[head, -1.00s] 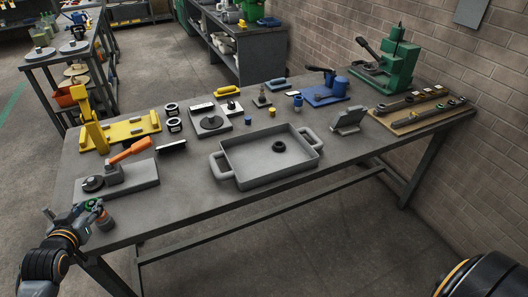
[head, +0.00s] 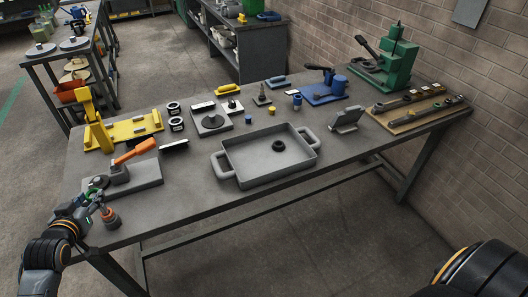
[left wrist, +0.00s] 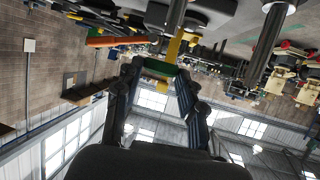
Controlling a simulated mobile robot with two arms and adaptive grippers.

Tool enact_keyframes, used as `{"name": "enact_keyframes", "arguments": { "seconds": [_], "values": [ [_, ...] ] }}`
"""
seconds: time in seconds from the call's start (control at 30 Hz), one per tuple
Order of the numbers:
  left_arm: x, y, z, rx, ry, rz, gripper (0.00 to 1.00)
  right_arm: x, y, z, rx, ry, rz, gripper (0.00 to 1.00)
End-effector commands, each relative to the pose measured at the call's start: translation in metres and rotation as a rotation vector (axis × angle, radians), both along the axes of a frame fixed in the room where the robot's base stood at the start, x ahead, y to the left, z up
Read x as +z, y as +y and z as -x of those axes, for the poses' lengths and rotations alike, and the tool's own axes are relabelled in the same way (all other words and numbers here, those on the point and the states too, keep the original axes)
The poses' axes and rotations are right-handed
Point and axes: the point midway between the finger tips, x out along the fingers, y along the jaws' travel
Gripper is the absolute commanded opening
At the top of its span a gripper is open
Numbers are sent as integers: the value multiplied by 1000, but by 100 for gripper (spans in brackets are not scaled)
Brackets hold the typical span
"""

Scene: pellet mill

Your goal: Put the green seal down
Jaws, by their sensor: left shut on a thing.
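The green seal (left wrist: 160,69) shows between the two fingertips of my left gripper (left wrist: 158,77) in the left wrist view. The fingers are shut on it from both sides. In the head view my left gripper (head: 92,201) is at the near left corner of the grey workbench (head: 200,212), and the seal is only a small green patch there, mostly hidden by the fingers. It appears above the bench top, beside the grey base of the orange-handled press. I cannot tell how high it is. My right gripper is out of the head view.
The orange-handled press (head: 133,152) and a small grey-and-orange cylinder (head: 111,217) stand close to my left gripper. A grey tray (head: 235,178) with a dark ring (head: 278,146) in it sits mid-bench. A yellow fixture (head: 130,129) stands behind the press. The bench's front strip is mostly bare.

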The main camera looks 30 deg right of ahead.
Motion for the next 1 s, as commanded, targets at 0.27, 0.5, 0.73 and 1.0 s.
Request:
{"name": "enact_keyframes", "arguments": {
  "seconds": [0.27, 0.5, 0.73, 1.0],
  "values": [
    [0, 0, 0, 0, 0, 0, 0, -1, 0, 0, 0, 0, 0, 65],
    [-3, -4, 7, -4, -2, 0, 0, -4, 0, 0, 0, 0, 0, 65],
    [-10, -28, 63, 1, -2, 3, 0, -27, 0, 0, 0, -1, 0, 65],
    [8, -32, 156, 105, -2, 4, 0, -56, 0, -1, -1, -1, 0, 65]
  ]
}}
